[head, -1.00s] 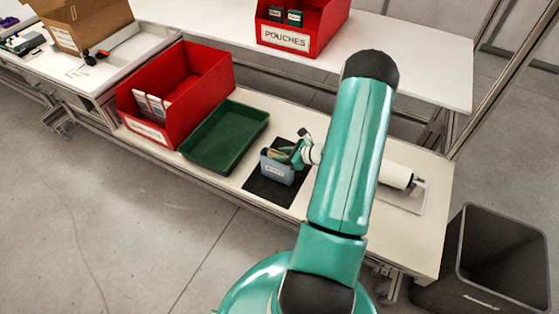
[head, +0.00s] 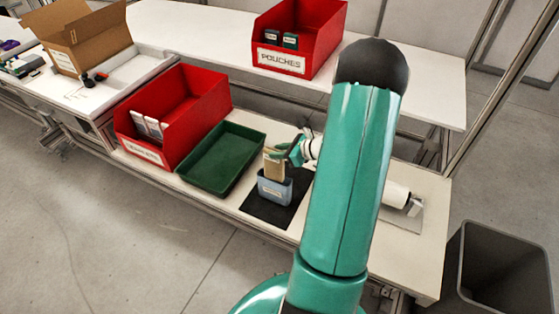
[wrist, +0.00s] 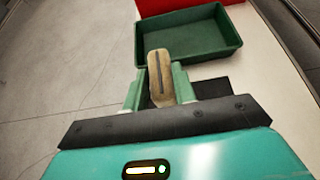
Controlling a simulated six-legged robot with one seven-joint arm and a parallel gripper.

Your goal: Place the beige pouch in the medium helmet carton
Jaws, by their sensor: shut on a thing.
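The beige pouch (head: 273,165) stands upright between the green fingers of my gripper (head: 288,153), above a small blue-grey bin (head: 275,191) on a black mat. I cannot tell whether its lower end is clear of the bin's rim. In the wrist view, my gripper (wrist: 158,92) is shut on the pouch (wrist: 160,74), which has a dark stripe along its middle. An open brown cardboard carton (head: 92,42) stands on the white bench at the upper left, far from my gripper. Its size marking cannot be read and its inside is mostly hidden.
A green tray (head: 222,158) lies left of the bin, also seen in the wrist view (wrist: 190,35). A red bin (head: 205,92) holding white items stands beyond it. A red POUCHES bin (head: 318,55) sits on the back table. A dark waste bin (head: 505,270) stands at the lower right.

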